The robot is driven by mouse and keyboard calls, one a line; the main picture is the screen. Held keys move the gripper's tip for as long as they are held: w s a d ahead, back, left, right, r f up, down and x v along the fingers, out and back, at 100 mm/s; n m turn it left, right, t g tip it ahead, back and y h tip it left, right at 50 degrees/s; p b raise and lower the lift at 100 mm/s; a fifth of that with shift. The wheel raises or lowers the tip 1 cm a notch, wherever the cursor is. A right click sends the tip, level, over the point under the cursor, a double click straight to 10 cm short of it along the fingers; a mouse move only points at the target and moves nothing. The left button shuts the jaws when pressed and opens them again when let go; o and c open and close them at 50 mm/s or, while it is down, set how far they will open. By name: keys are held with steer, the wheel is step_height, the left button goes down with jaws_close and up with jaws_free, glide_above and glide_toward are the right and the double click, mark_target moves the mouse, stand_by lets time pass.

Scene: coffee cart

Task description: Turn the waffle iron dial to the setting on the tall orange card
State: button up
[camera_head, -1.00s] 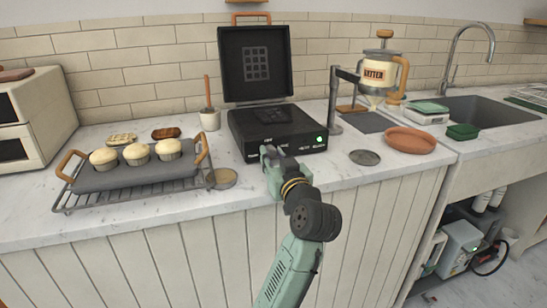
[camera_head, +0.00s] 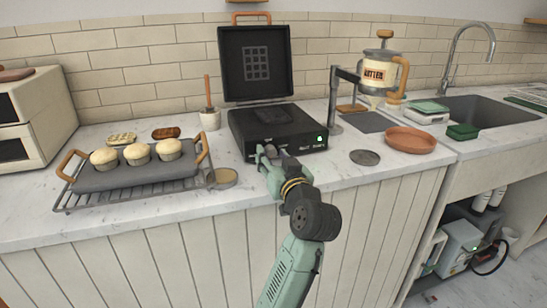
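The black waffle iron (camera_head: 256,132) stands on the counter with its lid (camera_head: 257,64) raised and a green light lit at the right of its front. My gripper (camera_head: 267,154) is at the left-middle of that front, where it covers part of the panel. The dial is hidden or too small to tell behind my gripper. I cannot see whether the fingers touch it or whether they are open or shut. No tall orange card can be made out in this view.
A muffin tray (camera_head: 130,180) on a wire rack stands left of my gripper. A round coaster (camera_head: 365,157) and a terracotta dish (camera_head: 410,140) lie to the right. A jar (camera_head: 380,74) labelled BATTER is on a stand. The counter's front edge is clear.

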steer(key=shift+s, duration=0.1)
steer(key=v, duration=1.1)
steer(key=shift+s, duration=0.35)
steer(key=shift+d, duration=0.15)
